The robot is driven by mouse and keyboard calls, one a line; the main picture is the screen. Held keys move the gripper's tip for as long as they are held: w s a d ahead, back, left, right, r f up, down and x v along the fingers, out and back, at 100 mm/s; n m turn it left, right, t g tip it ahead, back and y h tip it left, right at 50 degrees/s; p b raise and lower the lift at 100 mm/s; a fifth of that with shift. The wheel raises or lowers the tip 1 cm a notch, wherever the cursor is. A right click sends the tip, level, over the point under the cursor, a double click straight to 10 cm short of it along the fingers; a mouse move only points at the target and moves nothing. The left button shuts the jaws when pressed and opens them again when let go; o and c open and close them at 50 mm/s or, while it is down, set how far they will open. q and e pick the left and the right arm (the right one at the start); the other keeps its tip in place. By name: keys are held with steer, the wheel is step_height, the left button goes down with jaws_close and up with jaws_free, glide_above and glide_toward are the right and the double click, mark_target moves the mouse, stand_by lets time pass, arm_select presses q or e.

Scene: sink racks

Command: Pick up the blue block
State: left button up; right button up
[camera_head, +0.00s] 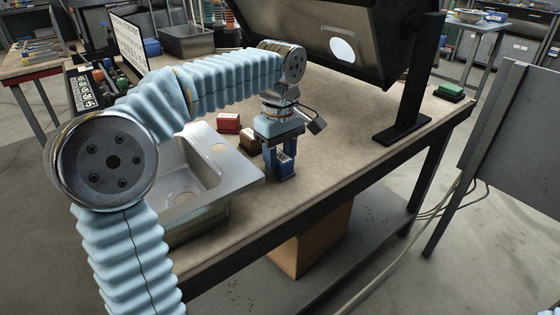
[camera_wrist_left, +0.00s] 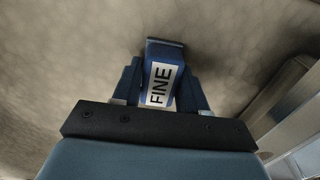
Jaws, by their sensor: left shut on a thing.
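The blue block (camera_wrist_left: 162,90) carries a white label reading "FINE" and sits between the two fingers of my left gripper (camera_wrist_left: 160,92) in the left wrist view. My left gripper is shut on it. In the head view, my left gripper (camera_head: 280,158) points down over the workbench and the blue block (camera_head: 286,168) shows at its fingertips. I cannot tell whether the block touches the bench top or is just above it. The fingers hide parts of the block's sides. My right gripper is not in view.
A metal sink (camera_head: 205,170) lies left of the gripper. A red block (camera_head: 229,123) and a brown block (camera_head: 250,140) stand close behind it. A black monitor stand (camera_head: 402,129) is to the right, and a green block (camera_head: 450,90) lies at the bench's far right.

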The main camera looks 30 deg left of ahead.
arm_select(q)
steer(key=shift+r, duration=0.55)
steer(key=s+r, duration=0.4)
steer(key=s+d+r, duration=0.1)
steer(key=s+r, duration=0.3)
steer(key=s, duration=0.1)
steer(key=s+d+r, duration=0.1)
steer(key=s+r, duration=0.3)
steer(key=s, duration=0.1)
